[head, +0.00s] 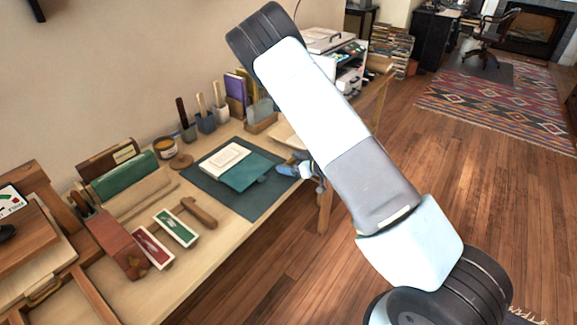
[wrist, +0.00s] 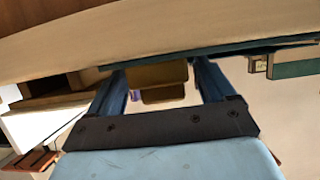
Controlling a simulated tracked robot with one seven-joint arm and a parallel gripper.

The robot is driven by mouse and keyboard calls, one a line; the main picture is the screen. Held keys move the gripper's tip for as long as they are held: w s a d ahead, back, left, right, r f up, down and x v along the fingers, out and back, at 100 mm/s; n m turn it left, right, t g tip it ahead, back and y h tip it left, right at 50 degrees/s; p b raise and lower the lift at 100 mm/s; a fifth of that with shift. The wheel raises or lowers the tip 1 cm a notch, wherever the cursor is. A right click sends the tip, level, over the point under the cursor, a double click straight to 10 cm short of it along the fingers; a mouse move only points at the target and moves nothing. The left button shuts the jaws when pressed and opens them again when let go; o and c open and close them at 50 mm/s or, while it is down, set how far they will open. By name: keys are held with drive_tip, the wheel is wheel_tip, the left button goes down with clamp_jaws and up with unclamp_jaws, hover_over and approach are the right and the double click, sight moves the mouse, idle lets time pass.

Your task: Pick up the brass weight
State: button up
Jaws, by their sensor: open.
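The brass weight (wrist: 165,75) shows in the wrist view as a stepped, dull gold block between the two blue fingers. My gripper (wrist: 160,66) is open, with a finger on each side of the weight and a gap visible beside it. I cannot tell whether either finger touches it. In the head view my gripper (head: 298,167) is low at the right edge of the dark green mat (head: 222,200), near the table's edge. I cannot make out the weight there; my gripper and arm may hide it.
A teal folder (head: 245,172) and a white booklet (head: 224,159) lie on the mat. A wooden mallet (head: 200,212), a green box (head: 176,228) and a red box (head: 153,247) lie left of it. Pots of tools (head: 206,121) stand behind.

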drive_tip(key=shift+c, duration=0.2)
drive_tip(key=c, duration=1.4)
drive_tip(key=shift+o, duration=0.2)
drive_tip(key=shift+r, duration=0.15)
